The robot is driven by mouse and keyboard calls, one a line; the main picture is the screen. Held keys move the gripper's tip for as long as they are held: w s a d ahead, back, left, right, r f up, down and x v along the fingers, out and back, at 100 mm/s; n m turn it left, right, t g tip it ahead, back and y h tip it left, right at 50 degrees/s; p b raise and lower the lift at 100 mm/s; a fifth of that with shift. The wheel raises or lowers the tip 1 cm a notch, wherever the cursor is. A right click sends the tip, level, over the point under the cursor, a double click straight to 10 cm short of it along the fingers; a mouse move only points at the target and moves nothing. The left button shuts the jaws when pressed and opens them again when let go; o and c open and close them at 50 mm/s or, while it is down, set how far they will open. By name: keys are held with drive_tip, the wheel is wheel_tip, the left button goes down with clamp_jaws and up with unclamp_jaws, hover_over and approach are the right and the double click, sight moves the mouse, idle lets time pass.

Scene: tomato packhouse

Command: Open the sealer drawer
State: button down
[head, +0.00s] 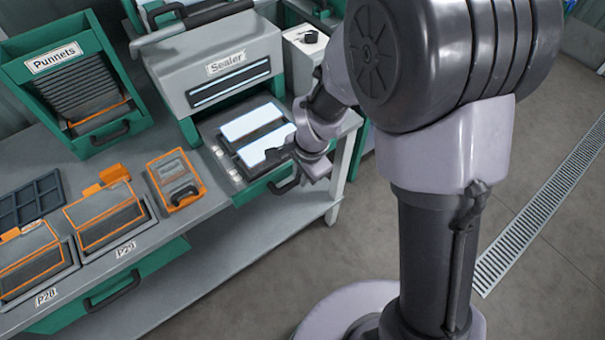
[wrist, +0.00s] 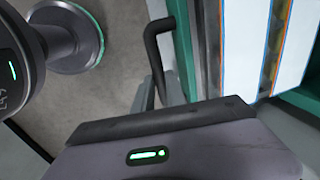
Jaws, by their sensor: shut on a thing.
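The grey and green sealer (head: 222,75) stands on the bench in the head view, labelled "Sealer". Its drawer (head: 262,187) sticks out from the front, with two pale panels on top. The panels also show at the right of the wrist view, beside the drawer's green edge (wrist: 187,45). The dark drawer handle (head: 286,184) is on the drawer's front; its bent bar (wrist: 152,48) shows in the wrist view. My gripper (head: 301,160) is at the handle, and its fingers (wrist: 160,98) are shut on it. The grip itself is partly hidden by the gripper body.
An orange-framed device (head: 176,181) lies left of the drawer. A green punnet rack (head: 62,63) stands at the back left, and orange-edged boxes (head: 105,215) sit at the bench front. A white box with a black knob (head: 310,38) is right of the sealer. The floor in front is clear.

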drive_tip(key=shift+w+a, duration=0.1)
drive_tip(key=c, duration=1.4)
unclamp_jaws()
drive_tip(key=shift+o, duration=0.2)
wheel_tip(320, 180, up, 17)
drive_tip(key=s+d+p, duration=0.2)
drive_tip(key=s+p, duration=0.1)
drive_tip(key=p, duration=0.3)
drive_tip(key=shift+p, duration=0.3)
drive_tip(key=shift+w, duration=0.1)
drive_tip(key=s+d+r+n+t+b, duration=0.2)
drive_tip(key=s+d+r+n, duration=0.1)
drive_tip(key=s, duration=0.4)
drive_tip(key=s+d+r+n+t+b, duration=0.2)
drive_tip(key=s+d+r+n, duration=0.1)
drive_tip(key=s, duration=0.4)
drive_tip(key=shift+s+d+r+n+y+b, duration=0.3)
drive_tip(key=shift+s+r+n+y+b, duration=0.1)
drive_tip(key=shift+r, duration=0.5)
